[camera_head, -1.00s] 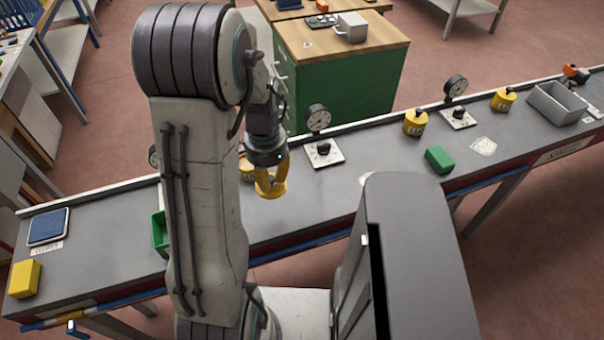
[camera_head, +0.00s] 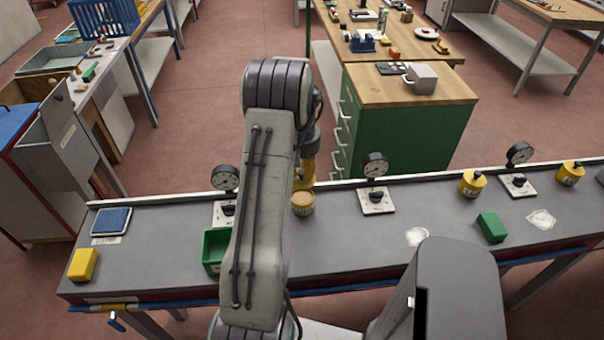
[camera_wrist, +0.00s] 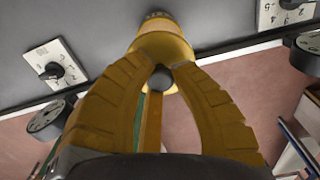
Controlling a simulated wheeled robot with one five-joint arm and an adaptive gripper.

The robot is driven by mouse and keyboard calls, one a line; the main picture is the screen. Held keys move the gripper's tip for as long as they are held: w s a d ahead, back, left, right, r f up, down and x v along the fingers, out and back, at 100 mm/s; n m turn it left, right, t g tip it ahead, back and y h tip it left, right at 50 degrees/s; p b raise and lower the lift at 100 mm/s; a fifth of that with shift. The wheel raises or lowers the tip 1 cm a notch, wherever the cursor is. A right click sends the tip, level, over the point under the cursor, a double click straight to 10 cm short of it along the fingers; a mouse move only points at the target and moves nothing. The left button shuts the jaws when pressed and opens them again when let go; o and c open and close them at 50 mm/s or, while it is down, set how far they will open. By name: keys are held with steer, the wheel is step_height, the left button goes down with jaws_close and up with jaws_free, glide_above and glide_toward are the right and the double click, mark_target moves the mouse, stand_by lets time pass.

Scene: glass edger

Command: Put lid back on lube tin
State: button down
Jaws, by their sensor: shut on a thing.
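The yellow lube tin (camera_head: 302,210) stands on the grey bench with its tan top showing, just below my gripper in the head view. My gripper (camera_head: 305,178) is at the tin's far upper side in that view, partly hidden by my arm. In the wrist view my gripper's yellow fingers (camera_wrist: 161,80) are shut on the dark knob (camera_wrist: 161,76) of the yellow lid (camera_wrist: 160,48). A yellow surface with dark lettering (camera_wrist: 158,15) shows beyond it. The lid's outline is hard to make out in the head view, and I cannot tell the gap to the tin.
A gauge (camera_head: 225,178) and another gauge (camera_head: 375,165) stand either side of the tin. A green bin (camera_head: 212,262) is at its left. Closed yellow tins (camera_head: 472,184), a green block (camera_head: 492,227) and a yellow block (camera_head: 83,264) are on the bench.

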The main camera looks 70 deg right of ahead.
steer(key=shift+f, duration=0.2)
steer(key=shift+f+b, duration=2.25)
steer(key=shift+f, duration=0.8)
steer(key=shift+f+b, duration=0.1)
steer(key=shift+b, duration=0.35)
stand_by(0.6)
stand_by(0.4)
steer(key=c, duration=0.5)
jaws_free()
steer(key=shift+r+p, duration=2.35)
steer(key=shift+r, duration=1.2)
